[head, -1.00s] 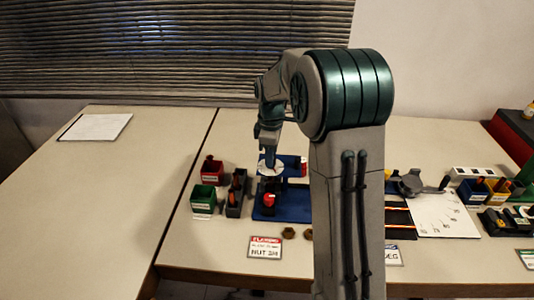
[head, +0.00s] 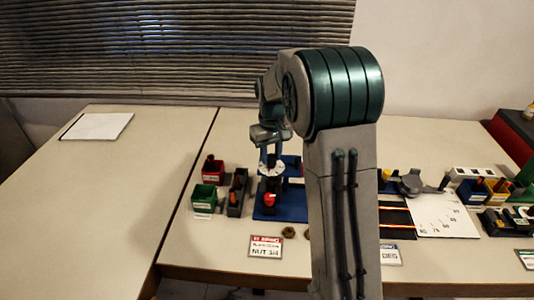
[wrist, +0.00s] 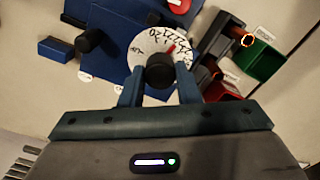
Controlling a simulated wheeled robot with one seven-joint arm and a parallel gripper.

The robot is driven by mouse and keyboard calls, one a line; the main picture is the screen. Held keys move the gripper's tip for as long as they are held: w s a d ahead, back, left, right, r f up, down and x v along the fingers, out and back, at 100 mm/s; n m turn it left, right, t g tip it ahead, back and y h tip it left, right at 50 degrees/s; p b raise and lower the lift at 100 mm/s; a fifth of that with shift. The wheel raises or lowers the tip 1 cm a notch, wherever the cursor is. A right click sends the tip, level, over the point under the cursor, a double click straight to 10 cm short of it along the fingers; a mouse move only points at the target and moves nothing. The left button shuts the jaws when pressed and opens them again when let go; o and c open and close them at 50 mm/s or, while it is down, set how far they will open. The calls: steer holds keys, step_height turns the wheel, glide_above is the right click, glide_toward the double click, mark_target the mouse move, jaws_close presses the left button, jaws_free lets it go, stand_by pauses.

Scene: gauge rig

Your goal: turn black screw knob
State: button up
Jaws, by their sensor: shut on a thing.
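In the head view my gripper (head: 271,158) points down at the white dial (head: 271,170) on the blue rig (head: 292,207). The knob is hard to make out there. A red round part (head: 270,199) is on the front of the rig.
A second black knob (wrist: 90,40) stands on the rig beside the dial. Red (head: 213,170), green (head: 204,196) and dark (head: 236,200) bins stand left of the rig. A label card (head: 265,246) and nuts (head: 289,232) lie in front. The left table is mostly clear.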

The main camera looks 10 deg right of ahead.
mark_target(271, 156)
steer(key=shift+w+r+m, duration=0.1)
steer(key=shift+m, duration=1.05)
steer(key=shift+w+r+m, duration=0.1)
steer(key=shift+m, duration=1.05)
steer(key=o, duration=1)
steer(key=shift+f, duration=0.1)
steer(key=shift+c, duration=0.2)
step_height(271, 156, up, 14)
steer(key=shift+f, duration=0.15)
steer(key=shift+s, duration=0.1)
